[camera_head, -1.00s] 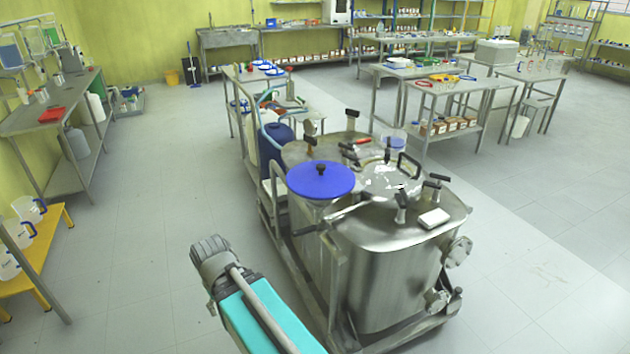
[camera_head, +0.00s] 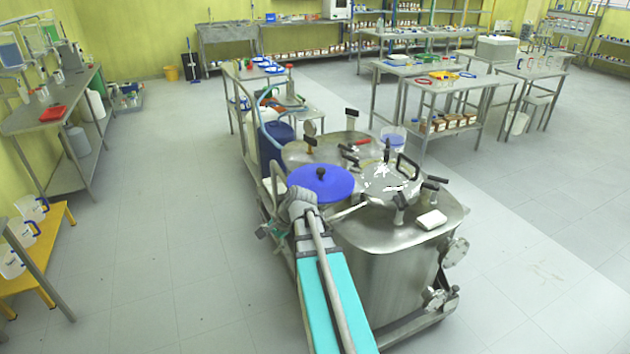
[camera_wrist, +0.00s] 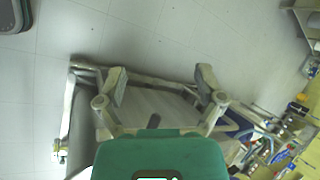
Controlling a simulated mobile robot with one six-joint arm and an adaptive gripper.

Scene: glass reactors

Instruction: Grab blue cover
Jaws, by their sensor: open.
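The blue cover (camera_head: 330,187) is a flat round lid with a black knob on top. In the head view it lies on the near left part of the steel reactor, and my arm hides its near edge. My gripper (camera_wrist: 161,82) shows in the wrist view with its two fingers wide apart and nothing between them. I cannot make out the cover for sure in the wrist view.
The steel reactor (camera_head: 385,265) has handles and clamps standing up from its top. A white block (camera_head: 431,220) lies on its right side. A dark blue drum (camera_head: 274,150) stands behind it to the left. The floor on the left is clear up to a yellow bench (camera_head: 38,250).

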